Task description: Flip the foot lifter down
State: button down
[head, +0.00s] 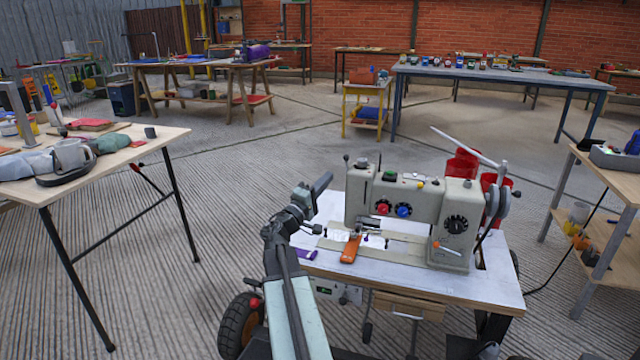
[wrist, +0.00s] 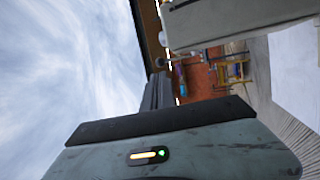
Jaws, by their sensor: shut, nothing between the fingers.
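A grey-beige sewing machine (head: 415,208) stands on a pale wheeled table (head: 490,286). It has red and blue knobs and a black dial on its front. I cannot clearly make out the foot lifter; the small parts around the needle area (head: 366,234) are too small to tell apart. My gripper (head: 323,183) is shut and empty, left of the machine's head and apart from it, pointing up and right.
An orange-handled item (head: 351,248) and a purple item (head: 305,253) lie at the machine's front left. A tilted rod (head: 462,144) and red spools (head: 462,165) rise at its back right. A wooden table (head: 110,165) stands left, shelves (head: 608,175) right.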

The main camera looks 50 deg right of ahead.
jog(key=p+x, duration=0.1)
jog(key=x, duration=0.6)
jog(key=shift+d+p, duration=0.3)
jog(key=shift+p, duration=0.1)
jog(key=shift+w+a+r, duration=0.1)
jog(key=shift+r, duration=0.1)
